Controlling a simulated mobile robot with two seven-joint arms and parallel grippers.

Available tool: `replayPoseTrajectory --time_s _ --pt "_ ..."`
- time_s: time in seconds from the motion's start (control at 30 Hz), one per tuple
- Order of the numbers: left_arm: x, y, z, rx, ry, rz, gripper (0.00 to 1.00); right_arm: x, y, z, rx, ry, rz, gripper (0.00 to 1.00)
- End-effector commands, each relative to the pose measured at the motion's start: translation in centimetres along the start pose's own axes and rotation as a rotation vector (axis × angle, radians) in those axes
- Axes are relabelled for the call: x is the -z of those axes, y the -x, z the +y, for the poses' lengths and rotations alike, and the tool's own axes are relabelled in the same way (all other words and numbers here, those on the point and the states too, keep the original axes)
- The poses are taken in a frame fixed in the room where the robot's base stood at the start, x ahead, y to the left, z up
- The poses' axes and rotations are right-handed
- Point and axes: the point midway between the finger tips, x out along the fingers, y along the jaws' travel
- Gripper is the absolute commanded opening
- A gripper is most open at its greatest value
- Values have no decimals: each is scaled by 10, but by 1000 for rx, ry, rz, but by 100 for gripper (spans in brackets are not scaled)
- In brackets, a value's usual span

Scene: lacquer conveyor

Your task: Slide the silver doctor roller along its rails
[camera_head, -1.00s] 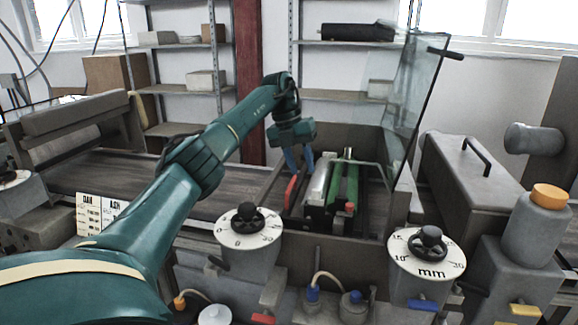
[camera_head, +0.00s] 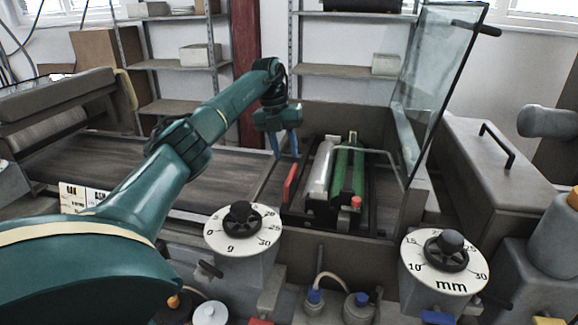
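The silver doctor roller (camera_head: 321,170) lies lengthwise in the open machine bay, just left of the green roller (camera_head: 347,172). A red part (camera_head: 290,183) stands at its left side. My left gripper (camera_head: 285,146) points down, left of the silver roller's far end and behind the red part. Its two blue fingers show a gap between them and nothing is seen held. It appears apart from the roller. The dark rails (camera_head: 371,205) show in part beside the rollers. My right gripper is not in view.
A raised glass guard (camera_head: 436,85) stands at the bay's right. A dial marked g (camera_head: 240,230) and a dial marked mm (camera_head: 444,262) are in front. The dark conveyor belt (camera_head: 95,165) runs left. A grey housing (camera_head: 478,165) with a handle stands right.

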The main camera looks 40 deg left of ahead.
Motion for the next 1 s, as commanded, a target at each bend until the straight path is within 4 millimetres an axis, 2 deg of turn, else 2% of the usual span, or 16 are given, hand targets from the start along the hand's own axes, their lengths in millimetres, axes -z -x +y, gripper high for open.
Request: replayPoseTrajectory --time_s 0.1,0.3,0.47,0.7,1.0 --pt "0 -23 0 -1 0 2 32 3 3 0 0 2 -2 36" --pt "0 -48 0 1 1 0 32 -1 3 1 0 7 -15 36" --pt "0 -56 0 1 0 0 32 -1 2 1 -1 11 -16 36" --pt "0 -57 0 1 0 -1 32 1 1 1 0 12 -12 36" --pt "0 -57 0 1 0 -1 9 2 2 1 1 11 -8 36"
